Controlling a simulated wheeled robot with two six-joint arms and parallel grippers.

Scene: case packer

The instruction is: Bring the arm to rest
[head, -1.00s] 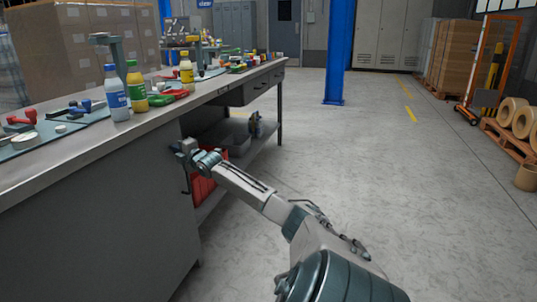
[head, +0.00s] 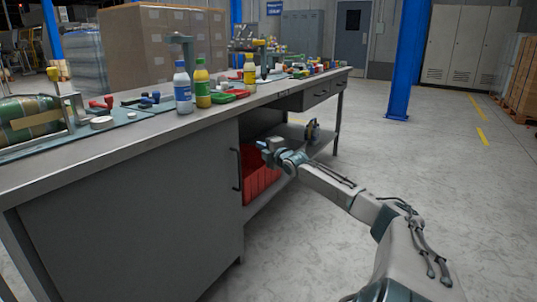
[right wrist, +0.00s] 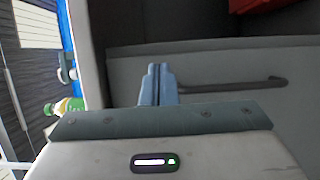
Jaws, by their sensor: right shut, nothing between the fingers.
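My right arm reaches in from the bottom right of the head view. Its gripper (head: 267,146) is beside the workbench (head: 130,215), close to the open shelf space under the top. In the right wrist view the two blue-grey fingers (right wrist: 158,84) are together with nothing between them. Behind them is the grey cabinet front with its dark bar handle (right wrist: 235,86). I cannot tell whether the fingers touch the bench. My left gripper is not in view.
On the bench stand a blue-and-white bottle (head: 183,88) and yellow bottles (head: 202,84), with tools and parts. A red bin (head: 262,180) sits on the lower shelf. A blue post (head: 405,60) stands at the back right.

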